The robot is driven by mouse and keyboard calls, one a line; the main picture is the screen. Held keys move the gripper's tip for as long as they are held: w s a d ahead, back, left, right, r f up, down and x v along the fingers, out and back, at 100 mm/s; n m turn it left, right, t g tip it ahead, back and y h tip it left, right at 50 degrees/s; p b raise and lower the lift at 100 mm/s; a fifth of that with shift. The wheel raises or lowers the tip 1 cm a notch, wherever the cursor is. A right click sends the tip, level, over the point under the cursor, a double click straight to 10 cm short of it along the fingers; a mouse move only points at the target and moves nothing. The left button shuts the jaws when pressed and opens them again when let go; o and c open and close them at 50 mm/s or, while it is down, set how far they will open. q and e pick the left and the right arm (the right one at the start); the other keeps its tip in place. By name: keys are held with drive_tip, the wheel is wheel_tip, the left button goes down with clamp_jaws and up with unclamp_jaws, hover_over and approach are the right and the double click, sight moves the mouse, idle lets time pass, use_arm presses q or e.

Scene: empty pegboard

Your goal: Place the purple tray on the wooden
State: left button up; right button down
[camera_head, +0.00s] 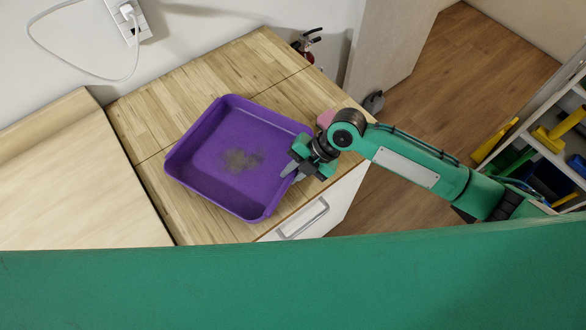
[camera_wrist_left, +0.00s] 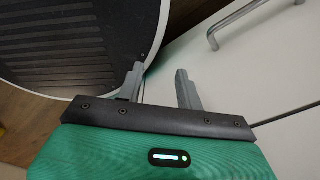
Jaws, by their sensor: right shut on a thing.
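The purple tray (camera_head: 215,140) is on or just above the wooden top (camera_head: 165,105) of a white cabinet in the head view. It has raised walls and a dark smudge on its inner floor. My right gripper (camera_head: 292,172) is shut on the tray's right wall. Whether the tray's underside touches the wood everywhere is hidden. My left gripper (camera_wrist_left: 162,88) shows in the left wrist view with its two fingers apart and nothing between them. It is outside the head view.
A pale wooden surface (camera_head: 70,190) adjoins on the left. A wall socket (camera_head: 130,20) with a white cable is behind. A fire extinguisher (camera_head: 306,44) stands past the far edge. Shelves (camera_head: 555,150) are at right. My round base and a white drawer front (camera_wrist_left: 250,60) lie near my left gripper.

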drive_tip(key=c, duration=1.4)
unclamp_jaws()
drive_tip(key=b+v, duration=0.3)
drive_tip(key=v, duration=0.9)
drive_tip(key=shift+w, duration=0.1)
